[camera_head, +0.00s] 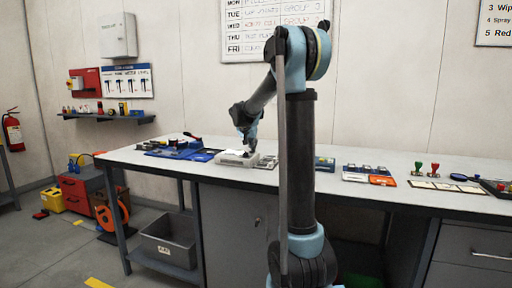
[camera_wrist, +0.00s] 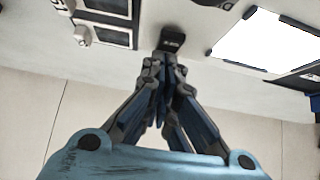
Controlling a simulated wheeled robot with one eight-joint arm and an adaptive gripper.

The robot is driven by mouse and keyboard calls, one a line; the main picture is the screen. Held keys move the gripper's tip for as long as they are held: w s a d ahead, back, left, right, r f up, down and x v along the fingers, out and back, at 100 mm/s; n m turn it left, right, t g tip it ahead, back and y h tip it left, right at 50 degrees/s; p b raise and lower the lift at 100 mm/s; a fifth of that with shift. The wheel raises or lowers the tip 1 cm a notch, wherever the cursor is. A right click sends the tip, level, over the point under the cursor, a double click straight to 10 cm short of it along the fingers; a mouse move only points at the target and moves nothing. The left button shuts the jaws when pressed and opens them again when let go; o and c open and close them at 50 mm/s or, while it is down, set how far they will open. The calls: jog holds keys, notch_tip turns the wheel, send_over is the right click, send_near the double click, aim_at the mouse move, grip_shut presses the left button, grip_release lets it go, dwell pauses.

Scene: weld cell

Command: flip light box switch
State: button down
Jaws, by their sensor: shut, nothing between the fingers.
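The light box (camera_head: 236,159) is a low pale grey box on the workbench, left of my arm. Its bright white panel shows in the wrist view (camera_wrist: 262,40) at the upper right. A small black switch (camera_wrist: 172,41) stands beside that panel in the wrist view. My gripper (camera_wrist: 166,66) is shut and empty, with its fingertips right at the switch. I cannot tell whether they touch it. In the head view my gripper (camera_head: 248,142) is small and points down at the light box, covering the switch area.
Grey instruments with dark windows (camera_wrist: 103,20) lie beside the light box. Blue mats with tools (camera_head: 175,149) are to its left on the workbench (camera_head: 130,157). Colored cards (camera_head: 368,174) and stamps (camera_head: 427,169) lie to the right. The wall is close behind.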

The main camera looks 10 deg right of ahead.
jog(key=shift+s+a+r, duration=0.1)
jog(key=shift+s+a, duration=0.35)
jog(key=shift+s, duration=0.3)
jog(key=shift+r, duration=0.5)
notch_tip(320, 180, up, 2)
jog(key=shift+w+r, duration=0.1)
jog(key=shift+r, duration=0.15)
jog(key=v, duration=1)
